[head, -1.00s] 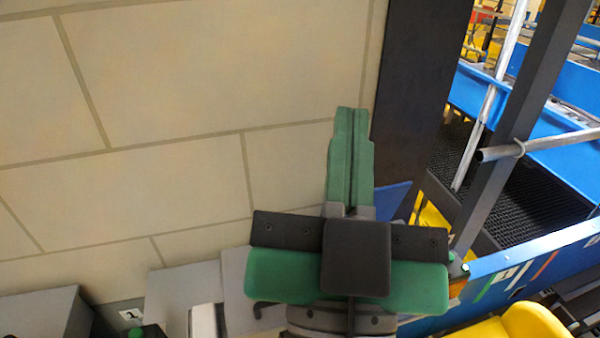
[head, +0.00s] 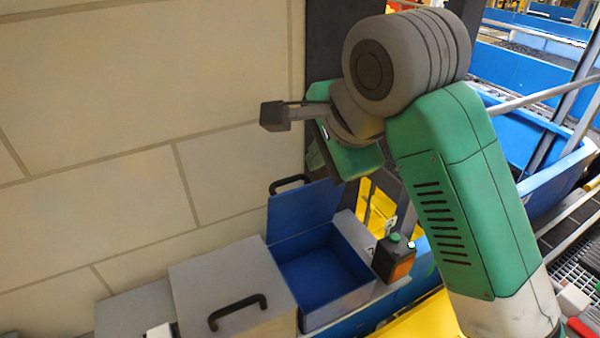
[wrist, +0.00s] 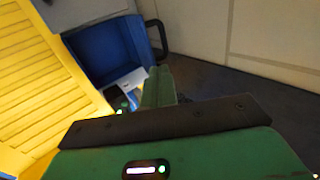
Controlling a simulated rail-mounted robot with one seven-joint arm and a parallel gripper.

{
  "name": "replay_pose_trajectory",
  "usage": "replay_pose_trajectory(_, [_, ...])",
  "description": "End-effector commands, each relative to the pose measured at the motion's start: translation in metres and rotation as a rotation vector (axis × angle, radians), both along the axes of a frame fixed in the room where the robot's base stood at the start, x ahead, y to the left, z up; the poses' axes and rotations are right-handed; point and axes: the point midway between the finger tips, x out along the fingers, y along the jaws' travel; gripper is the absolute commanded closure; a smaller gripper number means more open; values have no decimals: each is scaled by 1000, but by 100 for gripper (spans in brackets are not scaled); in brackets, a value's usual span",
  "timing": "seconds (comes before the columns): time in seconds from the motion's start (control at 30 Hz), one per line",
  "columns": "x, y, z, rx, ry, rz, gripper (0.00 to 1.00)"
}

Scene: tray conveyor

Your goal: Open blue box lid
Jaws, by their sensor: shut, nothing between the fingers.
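The blue box (head: 340,312) has a grey outside and a blue, empty-looking inside. Its lid (head: 300,215) stands up at the back with its blue inner face showing, and a black handle (head: 290,183) sticks out near its top. My green gripper (head: 328,170) is above and to the right of the raised lid, apart from the handle; the arm hides part of it. In the wrist view the gripper fingers (wrist: 158,80) are together and empty. The box's blue inside (wrist: 100,50) and the handle (wrist: 158,38) lie beyond the fingertips.
A closed grey box (head: 200,280) with a black lid handle stands left of the blue box. A small black button box (head: 393,262) with a green top stands to its right. A tiled wall (head: 120,120) rises behind. Yellow slats (wrist: 40,70) fill the wrist view's left.

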Motion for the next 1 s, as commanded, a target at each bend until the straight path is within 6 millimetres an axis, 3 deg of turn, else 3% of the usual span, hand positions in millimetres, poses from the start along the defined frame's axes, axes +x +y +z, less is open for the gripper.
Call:
replay_pose_trajectory(0.5, [46,23,-67,0,-3,2,100])
replay_pose_trajectory(0.7, [53,27,-78,1,-6,1,100])
replay_pose_trajectory(1.0, [53,27,-79,1,-7,2,100])
